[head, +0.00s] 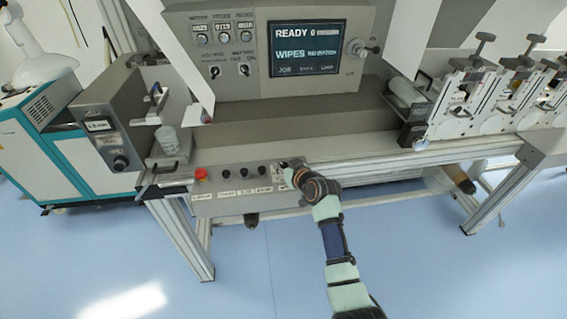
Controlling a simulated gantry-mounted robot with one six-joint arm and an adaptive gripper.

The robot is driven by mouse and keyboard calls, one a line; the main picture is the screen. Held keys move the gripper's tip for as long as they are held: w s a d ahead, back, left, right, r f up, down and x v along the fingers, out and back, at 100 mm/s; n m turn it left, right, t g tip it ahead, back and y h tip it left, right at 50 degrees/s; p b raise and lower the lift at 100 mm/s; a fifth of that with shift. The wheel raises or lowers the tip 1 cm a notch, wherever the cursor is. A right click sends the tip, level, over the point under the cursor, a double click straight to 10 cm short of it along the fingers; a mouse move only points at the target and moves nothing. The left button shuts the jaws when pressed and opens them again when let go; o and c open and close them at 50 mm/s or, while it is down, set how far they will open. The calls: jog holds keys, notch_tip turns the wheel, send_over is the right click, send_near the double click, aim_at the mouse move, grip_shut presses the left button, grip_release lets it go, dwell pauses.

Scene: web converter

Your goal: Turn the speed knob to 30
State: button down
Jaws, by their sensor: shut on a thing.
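My gripper (285,167) reaches the right end of the low front control panel (232,204) from the front. It is shut on a knob there, which my gripper and wrist mostly hide. Its pointer and scale cannot be read. To the left on the same panel sit several black knobs (243,172) in a row, with white labels below them too small to read. A red button (200,174) is at the panel's left end.
A grey box at left carries a small display (99,126) and a black dial (120,163). The screen (307,48) above reads READY and WIPES. Roller stations (470,95) stand at right. The blue floor (240,285) in front is clear.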

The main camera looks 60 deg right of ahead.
jog(key=m+g+p, duration=0.1)
jog(key=p, duration=0.1)
jog(key=h+p, duration=0.1)
jog(key=p, duration=0.1)
jog(key=shift+a+r+m+g+h, duration=0.1)
jog(key=shift+r+m+g+h, duration=0.2)
jog(key=shift+r+m+g, duration=0.1)
jog(key=shift+w+f+m+g+h, duration=0.1)
jog(key=shift+f+m+g+h, duration=0.35)
jog(key=shift+m+h, duration=0.3)
jog(key=m+g+b, duration=0.1)
jog(key=m+g+h+b, duration=0.1)
jog(key=b, duration=0.1)
jog(key=shift+f+m+g+b, duration=0.25)
jog(key=shift+f+b, duration=0.05)
jog(key=shift+m+g+h+b, duration=0.45)
jog(key=shift+m+g+b, duration=0.2)
jog(key=shift+b, duration=0.55)
jog(key=shift+r+m+g+b, duration=0.2)
jog(key=shift+m+g+b, duration=0.35)
jog(key=shift+b, duration=0.45)
jog(key=c, duration=0.8)
grip_release()
jog(key=shift+r, duration=0.1)
